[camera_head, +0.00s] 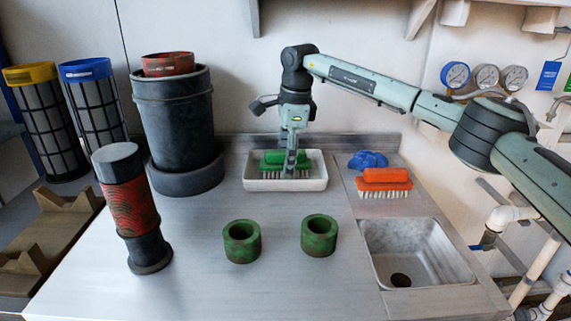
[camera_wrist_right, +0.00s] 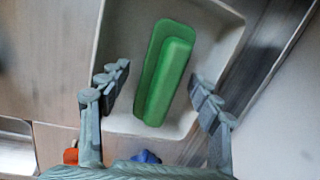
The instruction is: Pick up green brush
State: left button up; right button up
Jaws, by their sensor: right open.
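The green brush (camera_head: 272,158) lies in a white tray (camera_head: 257,184) at the back of the bench, its bristles facing down. My right gripper (camera_head: 289,170) reaches down over the tray from above and partly hides the brush. In the right wrist view my right gripper (camera_wrist_right: 160,88) is open, with one finger on each side of the green brush (camera_wrist_right: 166,72). A gap shows between each finger and the brush, and nothing is held. Whether the fingertips are level with the handle is hard to tell. My left gripper is not in view.
An orange brush (camera_head: 384,178) and a blue object (camera_head: 368,160) lie right of the tray, behind a sink (camera_head: 415,250). Two green rings (camera_head: 242,241) (camera_head: 319,235) stand in front. A dark cylinder (camera_head: 178,115) and a red-black column (camera_head: 132,208) stand left.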

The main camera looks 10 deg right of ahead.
aim_at(282, 151)
jog(key=c, duration=1.2)
jog(key=shift+c, duration=0.6)
jog(key=shift+r, duration=0.1)
jog(key=shift+r, duration=0.2)
jog(key=shift+c, duration=0.6)
jog(key=r, duration=0.4)
jog(key=shift+a, duration=0.25)
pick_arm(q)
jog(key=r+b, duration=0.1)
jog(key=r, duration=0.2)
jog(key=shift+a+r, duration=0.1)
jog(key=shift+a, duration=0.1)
pick_arm(e)
jog(key=s+a+r, duration=0.2)
jog(key=a, duration=0.1)
jog(key=s+a+r, duration=0.2)
jog(key=a, duration=0.1)
jog(key=s+a+r, duration=0.2)
jog(key=a, duration=0.1)
jog(key=shift+a+r, duration=0.25)
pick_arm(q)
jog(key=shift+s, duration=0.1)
